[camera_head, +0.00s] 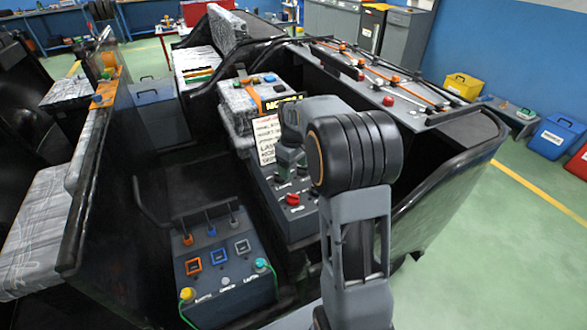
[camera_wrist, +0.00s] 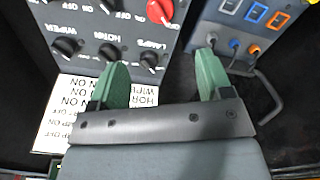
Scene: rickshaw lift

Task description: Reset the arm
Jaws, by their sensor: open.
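My gripper (camera_head: 286,172) hangs over the grey knob panel (camera_head: 285,218) in the head view, partly hidden by my own arm. In the wrist view, its two green fingers (camera_wrist: 160,82) stand apart with nothing between them. The knob panel (camera_wrist: 95,48) shows there at the upper left, with black knobs and a red knob (camera_wrist: 160,11). The switch panel (camera_wrist: 236,32) lies at the upper right, with toggles and blue, white and orange square frames. It also shows at lower left in the head view (camera_head: 230,282). I cannot tell whether the fingers touch the knob panel.
A printed white sign (camera_head: 267,140) stands behind the knob panel. A black bent handle (camera_head: 150,212) rises beside the switch panel. Dark cab walls (camera_head: 110,150) enclose the panels. Green floor is open at right (camera_head: 500,240), with yellow (camera_head: 463,86) and blue (camera_head: 557,136) bins beyond.

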